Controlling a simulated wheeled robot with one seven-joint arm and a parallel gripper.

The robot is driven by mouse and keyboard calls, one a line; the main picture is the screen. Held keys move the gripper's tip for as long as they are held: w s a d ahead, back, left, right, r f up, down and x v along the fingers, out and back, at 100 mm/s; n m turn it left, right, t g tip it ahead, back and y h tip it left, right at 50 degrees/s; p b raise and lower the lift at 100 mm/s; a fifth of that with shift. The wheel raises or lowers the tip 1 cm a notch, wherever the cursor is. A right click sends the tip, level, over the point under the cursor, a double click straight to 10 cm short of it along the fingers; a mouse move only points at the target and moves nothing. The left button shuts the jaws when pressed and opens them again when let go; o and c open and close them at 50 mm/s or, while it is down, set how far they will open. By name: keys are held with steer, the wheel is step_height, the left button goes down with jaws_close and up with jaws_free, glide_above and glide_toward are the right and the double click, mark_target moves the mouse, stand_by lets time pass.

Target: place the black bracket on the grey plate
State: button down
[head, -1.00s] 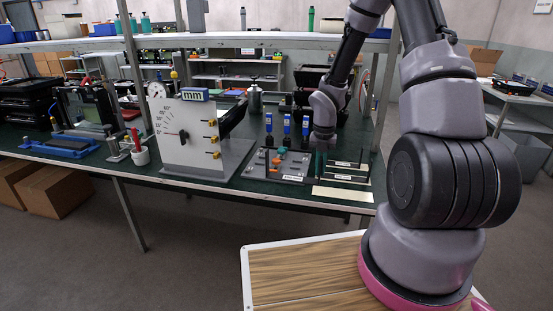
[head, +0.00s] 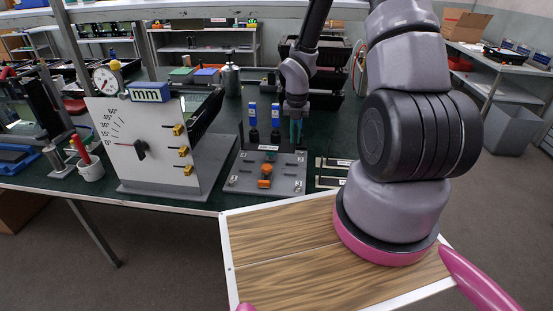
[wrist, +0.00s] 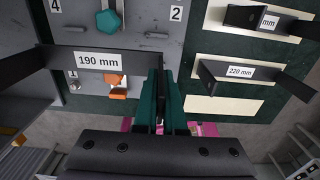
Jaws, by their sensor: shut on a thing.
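My gripper (head: 296,128) has teal fingers, which also show in the wrist view (wrist: 161,100). They are shut on the end of a black bracket (wrist: 140,63) with a white "190 mm" label. The bracket reaches left from the fingers, across the grey plate (wrist: 140,40); in the head view its label (head: 268,147) shows above the back of the plate (head: 240,180). The fingers are near the plate's right edge. Whether the bracket touches the plate is unclear. The plate has number labels, a teal pentagonal piece (wrist: 109,22) and orange pieces (wrist: 117,93), partly covered by the bracket.
Another black bracket, labelled "220 mm" (wrist: 240,72), and one with a partly hidden label (wrist: 268,20) lie on cream strips to the right. Blue-topped clamps (head: 253,116) stand behind the plate. A white dial board (head: 115,160) stands to its left.

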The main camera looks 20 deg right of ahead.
step_height(320, 180, down, 8)
steer(key=shift+f, duration=0.25)
steer(key=c, duration=1)
jaws_free()
steer(key=shift+f, duration=0.15)
